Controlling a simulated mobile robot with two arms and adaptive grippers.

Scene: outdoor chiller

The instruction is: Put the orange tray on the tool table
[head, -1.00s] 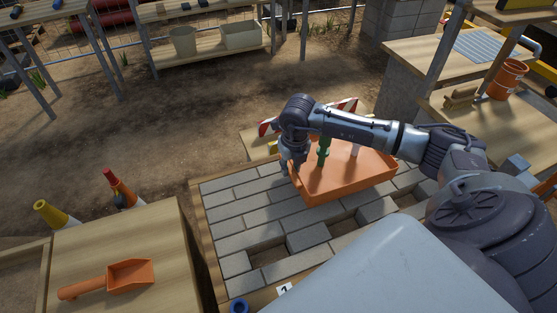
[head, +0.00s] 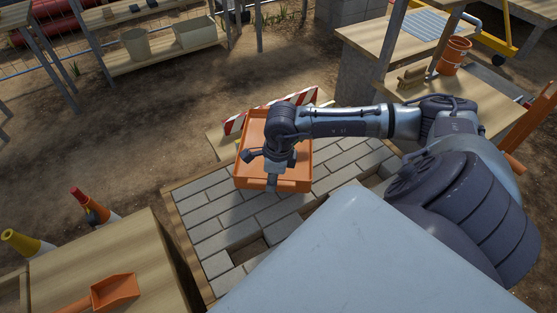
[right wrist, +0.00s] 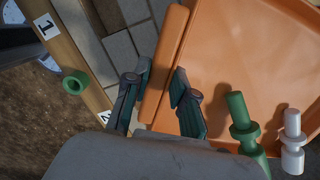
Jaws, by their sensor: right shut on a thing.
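The orange tray (head: 302,165) is over the grey brick paving in the head view; whether it touches the bricks is hard to tell. My right gripper (head: 272,174) is at its near wall. In the right wrist view my right gripper (right wrist: 157,95) has its fingers on either side of the tray's rim (right wrist: 167,55), shut on it. A green peg-like piece (right wrist: 242,125) and a white one (right wrist: 293,140) are in the tray. A wooden table (head: 140,255) with an orange scoop (head: 115,290) stands at front left; I cannot tell which table is the tool table. My left gripper is not in view.
A red-white barrier (head: 270,108) lies behind the tray. Cones (head: 92,207) stand behind the front-left table. A bench with an orange bucket (head: 454,56) is at right, and a shelf with bins (head: 135,43) at back left. A green ring (right wrist: 76,82) shows in the right wrist view.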

